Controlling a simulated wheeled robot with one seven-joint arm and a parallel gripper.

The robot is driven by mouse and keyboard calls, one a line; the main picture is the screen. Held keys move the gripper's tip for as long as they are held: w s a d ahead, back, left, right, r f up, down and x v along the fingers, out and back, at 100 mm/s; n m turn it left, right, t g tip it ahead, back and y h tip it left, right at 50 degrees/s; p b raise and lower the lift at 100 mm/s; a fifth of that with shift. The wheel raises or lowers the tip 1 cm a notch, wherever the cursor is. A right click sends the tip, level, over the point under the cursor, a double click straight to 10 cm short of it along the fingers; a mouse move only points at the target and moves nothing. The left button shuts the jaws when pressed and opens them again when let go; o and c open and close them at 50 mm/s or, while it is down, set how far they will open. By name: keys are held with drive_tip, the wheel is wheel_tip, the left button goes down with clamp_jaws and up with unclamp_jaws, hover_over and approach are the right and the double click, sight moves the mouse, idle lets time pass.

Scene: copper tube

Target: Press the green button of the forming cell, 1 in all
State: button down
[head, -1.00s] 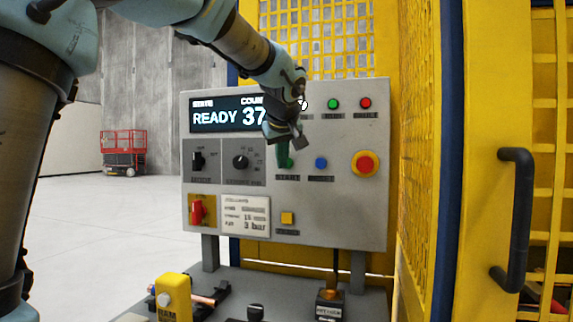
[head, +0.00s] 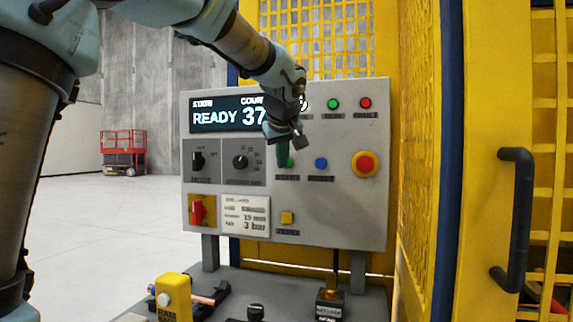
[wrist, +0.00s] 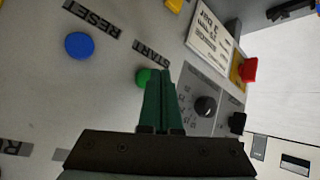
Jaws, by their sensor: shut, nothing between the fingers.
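The green button sits under the START label and shows in the wrist view (wrist: 143,76), partly hidden behind my green fingers. My gripper (wrist: 160,73) is shut and empty, its fingertips pointing at the panel beside and over the button's edge. In the head view my gripper (head: 285,160) is in front of the control panel (head: 345,215) and covers most of the green button. I cannot tell whether the fingertips touch it. The display (head: 228,115) reads READY and a count starting with 37.
A blue reset button (head: 321,163) and a red emergency stop (head: 365,164) are to the right. Two selector knobs (head: 240,162) and a red switch (head: 198,210) are to the left. A yellow button (head: 287,218) is below. Yellow mesh fencing (head: 415,150) stands on the right.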

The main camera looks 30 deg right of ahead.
drive_tip(key=shift+w+d, duration=0.25)
drive_tip(key=shift+w, duration=0.05)
